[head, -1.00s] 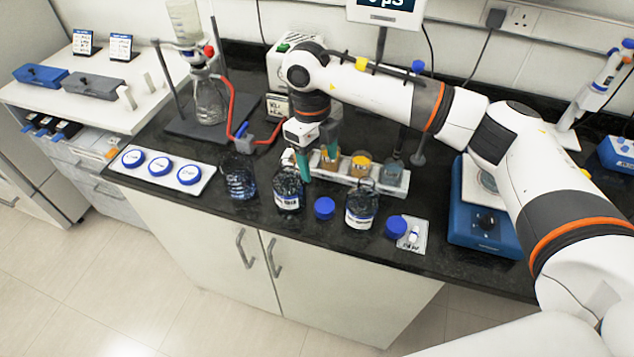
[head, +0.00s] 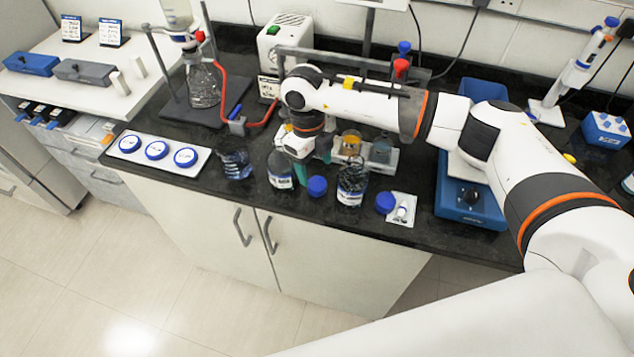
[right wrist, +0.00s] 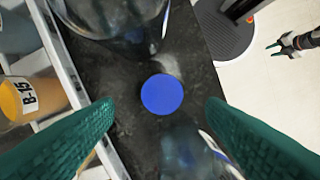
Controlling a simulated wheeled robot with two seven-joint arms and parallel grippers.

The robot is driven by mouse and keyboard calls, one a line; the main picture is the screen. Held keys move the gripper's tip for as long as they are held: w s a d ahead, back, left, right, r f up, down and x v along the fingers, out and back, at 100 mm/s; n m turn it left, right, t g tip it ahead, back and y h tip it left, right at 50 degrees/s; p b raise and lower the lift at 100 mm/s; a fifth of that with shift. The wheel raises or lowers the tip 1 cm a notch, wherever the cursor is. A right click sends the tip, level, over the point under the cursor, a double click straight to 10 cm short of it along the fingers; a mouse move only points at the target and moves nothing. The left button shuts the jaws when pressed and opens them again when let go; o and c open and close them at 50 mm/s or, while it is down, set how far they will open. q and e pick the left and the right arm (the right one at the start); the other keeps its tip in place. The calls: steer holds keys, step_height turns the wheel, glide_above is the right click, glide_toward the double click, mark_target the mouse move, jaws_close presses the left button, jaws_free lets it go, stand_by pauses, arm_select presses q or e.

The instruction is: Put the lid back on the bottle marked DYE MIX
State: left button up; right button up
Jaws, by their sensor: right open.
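Clear bottles stand near the bench front: a middle one (head: 281,172) and a right one (head: 352,184), both with white labels too small to read. I cannot tell which is marked DYE MIX. A blue lid (head: 317,186) lies between them; another blue lid (head: 385,202) lies right of the right bottle. My right gripper (head: 312,168) points down just behind the first lid. In the right wrist view, my right gripper (right wrist: 160,108) is open, with the blue lid (right wrist: 161,94) below, between its fingers and untouched. My left gripper (right wrist: 284,48) shows small there, over the floor.
A glass vessel (head: 236,165) stands left of the bottles. A white rack (head: 397,158) with amber and grey containers is behind. A white tray (head: 122,155) holds blue discs at left. A blue balance (head: 470,205) and a small white card (head: 403,209) are at right.

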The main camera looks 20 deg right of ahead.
mark_target(317, 183)
steer(key=f+p, duration=0.2)
steer(key=f, duration=0.2)
steer(key=shift+s+f+p, duration=0.2)
steer(key=shift+s+p, duration=0.2)
steer(key=shift+d+f, duration=0.1)
steer(key=shift+f, duration=0.3)
steer(key=c, duration=1)
